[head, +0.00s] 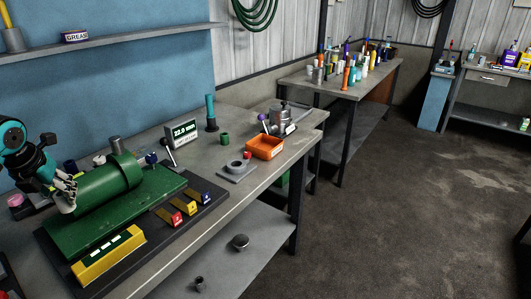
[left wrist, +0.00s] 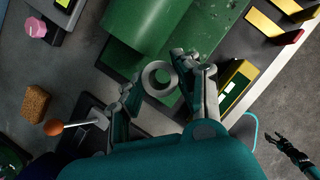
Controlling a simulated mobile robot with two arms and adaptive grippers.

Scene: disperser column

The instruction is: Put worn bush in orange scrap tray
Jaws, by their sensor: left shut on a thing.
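My left gripper (head: 66,193) is at the left end of the green cylinder (head: 108,188). In the head view the bush is not distinct. The orange scrap tray (head: 264,154) sits farther right on the bench. My right gripper (left wrist: 296,152) shows small at the lower right of the left wrist view, its jaw state unclear.
A yellow block (head: 109,262) and coloured-tipped levers (head: 178,218) stand before the cylinder. A grey plate with a ring (head: 237,168), a green bush (head: 225,139), a display (head: 182,131) and a teal-handled tool (head: 211,113) stand between cylinder and tray.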

